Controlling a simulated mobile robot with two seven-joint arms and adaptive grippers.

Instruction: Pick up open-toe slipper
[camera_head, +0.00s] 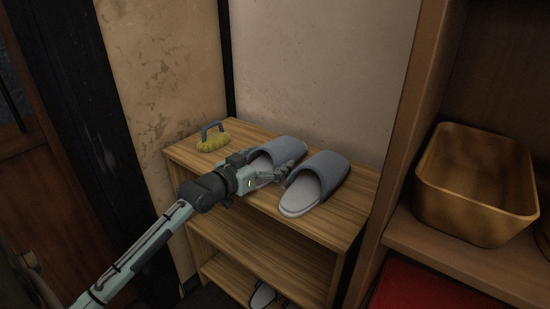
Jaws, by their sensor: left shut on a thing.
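Two open-toe slippers with grey-blue uppers and pale insoles are on top of a wooden shelf unit (338,222). The left slipper (283,149) is partly hidden behind my left gripper. My left gripper (284,173) is shut on this left slipper, at its side facing the other slipper. Whether the slipper is off the shelf top cannot be told. The right slipper (331,171) lies flat just to the right, very near the fingers. My right gripper is not in view.
A yellow brush with a blue-grey handle (212,139) stands at the shelf's back left corner. More footwear (262,297) sits on a lower shelf. A wooden cabinet at right holds a wooden bin (477,205). Walls close in the shelf's back.

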